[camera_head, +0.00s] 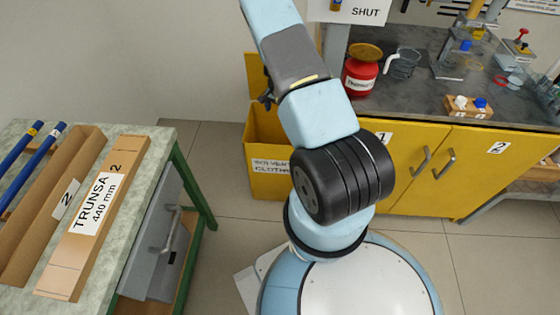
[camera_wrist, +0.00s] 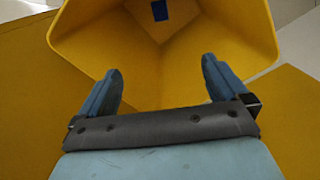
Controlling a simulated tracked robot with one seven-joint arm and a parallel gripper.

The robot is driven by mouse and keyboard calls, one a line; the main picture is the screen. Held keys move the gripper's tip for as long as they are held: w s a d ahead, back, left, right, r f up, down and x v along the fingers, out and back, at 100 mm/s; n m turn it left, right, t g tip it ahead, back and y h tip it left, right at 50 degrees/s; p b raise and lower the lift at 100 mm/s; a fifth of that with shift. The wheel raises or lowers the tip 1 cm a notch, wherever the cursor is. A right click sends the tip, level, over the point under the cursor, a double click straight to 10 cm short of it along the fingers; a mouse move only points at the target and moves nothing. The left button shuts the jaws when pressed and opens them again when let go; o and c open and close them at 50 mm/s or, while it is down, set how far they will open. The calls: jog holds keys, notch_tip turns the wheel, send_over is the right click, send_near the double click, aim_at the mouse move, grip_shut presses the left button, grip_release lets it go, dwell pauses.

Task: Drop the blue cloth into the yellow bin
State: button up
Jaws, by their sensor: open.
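The yellow bin (camera_head: 262,128) stands on the floor left of the yellow cupboard, with its lid raised and a label reading roughly "solvent cloths". In the wrist view the bin's open mouth (camera_wrist: 95,45) fills the upper middle. A small dark blue patch (camera_wrist: 160,10) shows deep inside it. It looks like the blue cloth, though little of it is visible. My gripper (camera_wrist: 160,72) is open and empty, its two blue fingers apart at the bin's mouth. In the head view my arm hides most of the gripper and part of the bin.
A yellow cupboard (camera_head: 430,170) under a grey worktop stands right of the bin. The worktop holds a red can (camera_head: 361,78), a glass jug (camera_head: 403,64) and lab gear. A workbench (camera_head: 150,190) with a cardboard box (camera_head: 95,215) and blue rods stands left. Floor between is clear.

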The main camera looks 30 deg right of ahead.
jog(key=shift+r, duration=0.1)
notch_tip(320, 180, up, 14)
jog(key=shift+f, duration=0.25)
dwell(0.5)
jog(key=shift+a, duration=0.1)
